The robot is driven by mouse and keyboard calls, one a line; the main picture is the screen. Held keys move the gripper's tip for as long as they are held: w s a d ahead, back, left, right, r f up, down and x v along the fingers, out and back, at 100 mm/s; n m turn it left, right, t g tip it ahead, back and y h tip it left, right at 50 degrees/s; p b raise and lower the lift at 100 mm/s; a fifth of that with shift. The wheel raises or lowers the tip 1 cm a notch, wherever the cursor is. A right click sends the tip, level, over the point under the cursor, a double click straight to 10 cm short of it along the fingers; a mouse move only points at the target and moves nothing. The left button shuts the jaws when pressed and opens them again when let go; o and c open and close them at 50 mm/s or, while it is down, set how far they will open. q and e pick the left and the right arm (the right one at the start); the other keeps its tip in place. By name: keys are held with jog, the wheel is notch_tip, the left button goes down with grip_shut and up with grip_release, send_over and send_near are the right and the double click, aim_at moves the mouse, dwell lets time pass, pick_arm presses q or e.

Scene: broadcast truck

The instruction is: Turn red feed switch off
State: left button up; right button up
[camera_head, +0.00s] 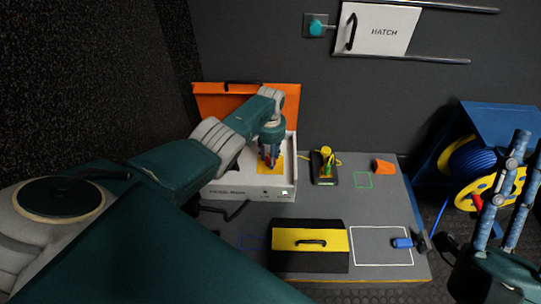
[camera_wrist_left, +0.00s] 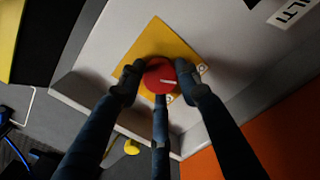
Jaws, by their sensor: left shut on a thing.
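The red feed switch is a round red knob (camera_wrist_left: 159,76) with a white mark, on a yellow plate (camera_wrist_left: 150,50) in the left wrist view. The plate also shows inside a white box (camera_head: 225,189) in the head view. My left gripper (camera_head: 270,160) reaches down into the box. Its dark-tipped fingers (camera_wrist_left: 157,88) are closed around the knob, with two at its sides and one below. In the head view the gripper hides most of the knob. My right gripper (camera_head: 528,140) is at the right edge, its fingers apart and pointing up, with nothing visible between them.
The box's orange lid (camera_head: 220,102) stands open behind. Right of the box are a black base with a yellow-green part (camera_head: 326,168) and an orange piece (camera_head: 384,167). A black-yellow case (camera_head: 309,258) sits in front. A blue cable reel (camera_head: 478,165) stands right of the table.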

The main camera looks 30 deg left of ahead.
pick_arm(q)
jog(key=shift+s+f+n, duration=0.1)
jog(key=shift+s+n, duration=0.15)
jog(key=shift+n, duration=0.75)
pick_arm(e)
jog(key=shift+w+a+f+g+h, duration=0.15)
jog(key=shift+w+f+g+h, duration=0.25)
jog(key=shift+w+f, duration=0.35)
pick_arm(q)
jog(key=o, duration=1.1)
jog(key=shift+o, duration=0.3)
jog(key=shift+w, duration=0.1)
